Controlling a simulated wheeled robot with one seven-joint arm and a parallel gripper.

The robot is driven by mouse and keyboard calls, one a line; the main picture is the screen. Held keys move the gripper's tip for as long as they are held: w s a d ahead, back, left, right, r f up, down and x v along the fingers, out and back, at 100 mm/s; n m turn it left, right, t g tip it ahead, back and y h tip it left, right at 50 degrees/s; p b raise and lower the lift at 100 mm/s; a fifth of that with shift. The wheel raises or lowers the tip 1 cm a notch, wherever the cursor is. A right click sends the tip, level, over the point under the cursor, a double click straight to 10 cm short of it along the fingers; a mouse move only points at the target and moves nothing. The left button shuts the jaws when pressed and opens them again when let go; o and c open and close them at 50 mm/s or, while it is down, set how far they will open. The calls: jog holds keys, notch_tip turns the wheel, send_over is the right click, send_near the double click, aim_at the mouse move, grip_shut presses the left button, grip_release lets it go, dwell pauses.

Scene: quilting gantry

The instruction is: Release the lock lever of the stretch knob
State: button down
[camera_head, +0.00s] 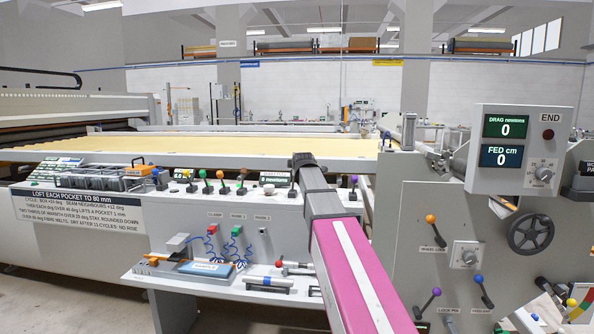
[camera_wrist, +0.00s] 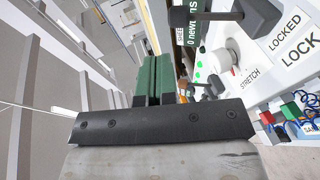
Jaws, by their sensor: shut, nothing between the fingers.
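The white stretch knob (camera_wrist: 235,55) sits on the pale panel in the wrist view, beside the printed word STRETCH. Close by, a dark lever with a block-shaped end (camera_wrist: 256,16) crosses the top of the view, near a LOCKED label (camera_wrist: 284,32). I cannot tell for sure that this is the lock lever. My gripper (camera_wrist: 152,70) is shut and empty, its green fingers together to the left of the knob and apart from it. In the head view my gripper (camera_head: 303,160) is a dark end over the console, hiding part of it.
A newton display (camera_head: 275,178) and several coloured-knob levers (camera_head: 221,178) line the console's top. A lower shelf (camera_head: 215,282) carries small devices and cables. A control cabinet with a handwheel (camera_head: 530,231) stands at the right. The pale bed (camera_head: 230,146) lies behind.

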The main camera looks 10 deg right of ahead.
jog(key=v, duration=0.3)
jog(key=r+v, duration=0.1)
jog(key=v, duration=0.1)
jog(key=shift+s+d+r, duration=0.1)
jog(key=shift+s, duration=0.15)
